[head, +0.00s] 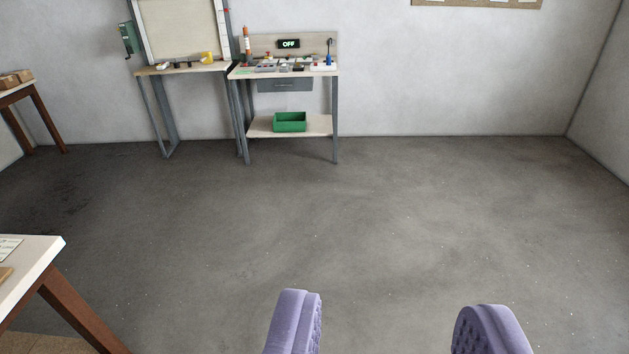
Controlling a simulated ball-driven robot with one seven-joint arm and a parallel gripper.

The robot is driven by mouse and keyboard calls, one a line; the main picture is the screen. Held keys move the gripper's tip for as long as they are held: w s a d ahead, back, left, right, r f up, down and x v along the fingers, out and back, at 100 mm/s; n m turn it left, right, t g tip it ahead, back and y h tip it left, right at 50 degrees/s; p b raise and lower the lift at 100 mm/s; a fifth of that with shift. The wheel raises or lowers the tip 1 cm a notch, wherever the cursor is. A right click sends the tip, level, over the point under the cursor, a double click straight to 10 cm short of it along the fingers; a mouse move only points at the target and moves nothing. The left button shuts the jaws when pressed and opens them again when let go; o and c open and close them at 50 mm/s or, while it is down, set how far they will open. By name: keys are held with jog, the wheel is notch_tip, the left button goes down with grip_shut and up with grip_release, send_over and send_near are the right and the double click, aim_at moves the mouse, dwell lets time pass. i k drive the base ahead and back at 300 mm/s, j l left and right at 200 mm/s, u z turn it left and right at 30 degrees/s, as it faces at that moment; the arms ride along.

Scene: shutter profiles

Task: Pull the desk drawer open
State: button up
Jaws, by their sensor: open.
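The desk (236,74) stands against the far wall, left of the middle of the head view. Its grey drawer (270,87) hangs under the top and looks closed, with a small pale handle (284,85) on its front. My gripper (390,325) shows at the bottom of the view as two purple ridged fingers, wide apart, with only bare floor seen between them. It is open, empty and far from the desk.
A white-topped table with brown legs (48,252) stands at the near left. A bench with a framed board (180,30) adjoins the desk on its left. A green bin (290,122) sits on the desk's lower shelf. The grey floor (400,210) between is clear.

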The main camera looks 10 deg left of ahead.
aim_at(293, 84)
jog(key=i+j+u, duration=0.25)
jog(key=i, duration=0.85)
jog(key=i+u, duration=0.3)
jog(key=i, duration=1.8)
jog(key=i+l+u, duration=0.1)
jog(key=i, duration=1)
jog(key=i+l, duration=0.15)
jog(key=i, duration=0.9)
jog(key=i+j, duration=0.7)
jog(key=i, duration=0.15)
jog(key=i+j, duration=1.45)
jog(key=i, duration=0.2)
jog(key=i+j, duration=0.75)
jog(key=i+z, duration=0.1)
jog(key=z, duration=2.15)
